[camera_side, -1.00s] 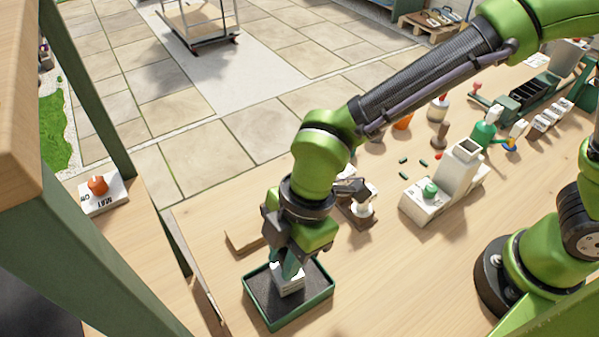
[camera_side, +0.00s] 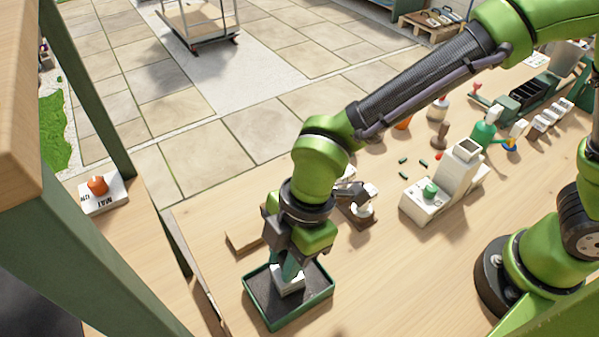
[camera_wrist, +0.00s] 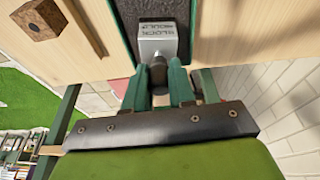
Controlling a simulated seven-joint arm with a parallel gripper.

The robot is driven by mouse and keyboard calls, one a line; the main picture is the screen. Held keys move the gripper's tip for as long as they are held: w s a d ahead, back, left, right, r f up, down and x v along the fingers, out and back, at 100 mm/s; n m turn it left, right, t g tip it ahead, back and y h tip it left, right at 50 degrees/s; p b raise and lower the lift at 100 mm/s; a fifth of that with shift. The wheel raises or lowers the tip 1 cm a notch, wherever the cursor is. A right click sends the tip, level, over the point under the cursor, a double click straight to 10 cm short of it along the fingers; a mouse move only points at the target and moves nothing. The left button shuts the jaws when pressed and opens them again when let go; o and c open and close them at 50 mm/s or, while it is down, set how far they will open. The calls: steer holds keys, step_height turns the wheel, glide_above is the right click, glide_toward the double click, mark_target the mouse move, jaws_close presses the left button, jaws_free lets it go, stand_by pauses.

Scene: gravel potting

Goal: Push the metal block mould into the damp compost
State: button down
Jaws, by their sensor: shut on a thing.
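The metal block mould (camera_side: 288,284) is a pale block standing in a green-rimmed tray (camera_side: 251,300) of dark compost (camera_side: 266,294). In the wrist view the mould (camera_wrist: 157,41) shows lettering on its face and a dark stem at its near end. My gripper (camera_side: 289,268) is above the tray, pointing down, with its green fingers shut on the mould's stem; the wrist view also shows the fingers (camera_wrist: 158,80) on either side of it. The mould's lower edge meets the compost, but how deep it sits cannot be told.
A wooden board (camera_side: 245,236) lies behind the tray. A white machine (camera_side: 445,183) with a green button stands to the right, with small green pieces (camera_side: 403,160) near it. An orange-knobbed box (camera_side: 102,194) sits at left. The table right of the tray is clear.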

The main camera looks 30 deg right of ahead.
stand_by(0.4)
steer(key=shift+r, duration=2.95)
steer(key=shift+w, duration=0.1)
steer(key=w+d+r+m+t, duration=0.1)
steer(key=w+d+m, duration=0.35)
steer(key=d, duration=0.35)
steer(key=w+d+r+m+t+h, duration=0.1)
steer(key=w+d+m, duration=0.2)
steer(key=w+d, duration=0.35)
steer(key=w+d+r+m+t, duration=0.1)
steer(key=w+d+r+m, duration=0.15)
steer(key=d, duration=0.75)
steer(key=d+m+h, duration=0.2)
steer(key=d+m, duration=0.6)
steer(key=d, duration=0.2)
steer(key=shift+s+d+f+m, duration=0.2)
steer(key=shift+s+d+m, duration=0.1)
steer(key=shift+s, duration=0.15)
steer(key=shift+a, duration=0.1)
